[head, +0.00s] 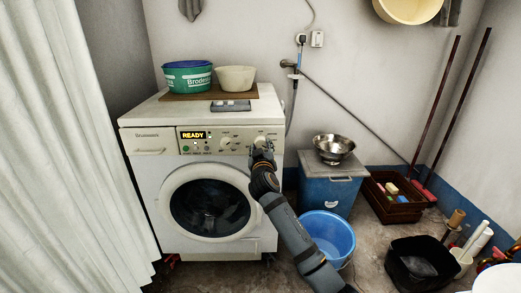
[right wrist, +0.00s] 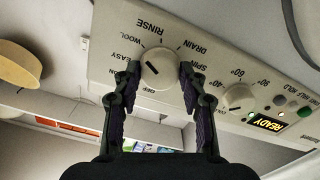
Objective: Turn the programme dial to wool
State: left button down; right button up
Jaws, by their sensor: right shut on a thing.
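The programme dial (right wrist: 161,66) is a round off-white knob on the washing machine's panel. In the right wrist view its ring of words includes RINSE, DRAIN, SPIN, OFF, EASY and WOOL, seen tilted and upside down. A short dark mark shows on its face, slanting; I cannot tell surely which word it points to. My right gripper (right wrist: 160,76) is shut on the dial, one finger on each side. In the head view the right gripper (head: 262,152) covers part of the dial at the panel's right end. The washing machine (head: 146,178) shows READY on its display (head: 193,135). My left gripper is not in view.
A second knob (right wrist: 239,98) with temperature marks sits beside the dial. A green tub (head: 187,82) and a cream bowl (head: 236,80) stand on the machine. A blue bucket (head: 328,232) and a blue box (head: 325,190) stand to the right. A white curtain (head: 60,150) hangs at the left.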

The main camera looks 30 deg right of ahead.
jog(key=o, duration=1.2)
jog(key=shift+f, duration=0.1)
jog(key=shift+c, duration=0.2)
jog(key=v, duration=1.2)
